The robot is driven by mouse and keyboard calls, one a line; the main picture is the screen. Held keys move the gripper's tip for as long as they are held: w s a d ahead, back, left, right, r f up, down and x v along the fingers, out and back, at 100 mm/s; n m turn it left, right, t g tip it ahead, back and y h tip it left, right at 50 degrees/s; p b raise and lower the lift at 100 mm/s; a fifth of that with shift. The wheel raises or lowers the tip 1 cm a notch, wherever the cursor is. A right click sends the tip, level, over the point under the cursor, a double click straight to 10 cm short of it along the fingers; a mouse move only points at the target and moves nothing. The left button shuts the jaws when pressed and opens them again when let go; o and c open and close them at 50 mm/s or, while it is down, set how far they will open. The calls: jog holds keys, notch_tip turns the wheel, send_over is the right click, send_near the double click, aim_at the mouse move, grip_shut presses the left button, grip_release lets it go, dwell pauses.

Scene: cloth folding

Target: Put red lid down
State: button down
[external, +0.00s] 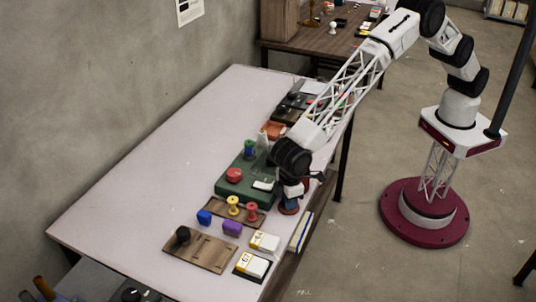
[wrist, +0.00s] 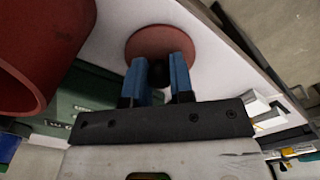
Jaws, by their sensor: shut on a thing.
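The red lid (wrist: 150,45) is a round disc with a black knob (wrist: 160,73). In the wrist view it is just beyond the blue fingertips of my gripper (wrist: 160,75), which are shut on the knob. In the external view the lid (external: 288,209) shows under my gripper (external: 291,198), at the near right edge of the white table. I cannot tell whether the lid touches the tabletop. A red open cylinder (wrist: 35,60) is large at the upper left of the wrist view. A red round thing (external: 234,174) stands on the green base in the external view.
The green base (external: 228,189) is left of my gripper. Yellow and red spools (external: 251,212), blue and purple blocks (external: 231,227), a wooden board (external: 200,252) and white boxes (external: 264,241) lie in front. The table's left half (external: 150,190) is clear.

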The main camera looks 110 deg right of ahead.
jog(key=shift+f, duration=0.1)
jog(key=c, duration=1)
grip_release()
notch_tip(320, 180, up, 12)
dwell(0.6)
